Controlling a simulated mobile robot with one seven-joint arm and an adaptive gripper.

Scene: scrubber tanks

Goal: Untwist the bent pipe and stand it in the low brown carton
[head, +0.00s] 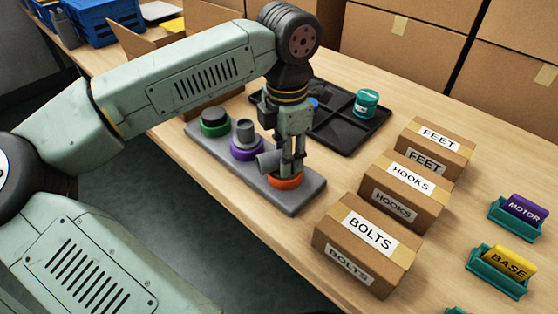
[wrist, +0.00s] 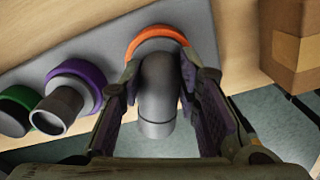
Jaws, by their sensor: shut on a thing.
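The bent pipe (head: 266,164) is a grey elbow rising from the orange ring (head: 286,181) at the near right end of a grey base plate (head: 308,190). Its open end points left in the head view. In the wrist view the bent pipe (wrist: 158,95) lies between my two fingers. My gripper (head: 291,160) points down and is shut on it; it also shows in the wrist view (wrist: 158,82). A brown carton (head: 150,37) with open flaps stands at the back left, partly hidden by my arm; I cannot tell how low it is.
A purple-ringed grey pipe (head: 246,138) and a green-ringed black cap (head: 214,120) share the plate. A black divided tray (head: 335,128) holding a teal jar (head: 366,102) lies behind. Closed labelled boxes (head: 365,238) stand to the right. Large cartons (head: 400,40) line the back.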

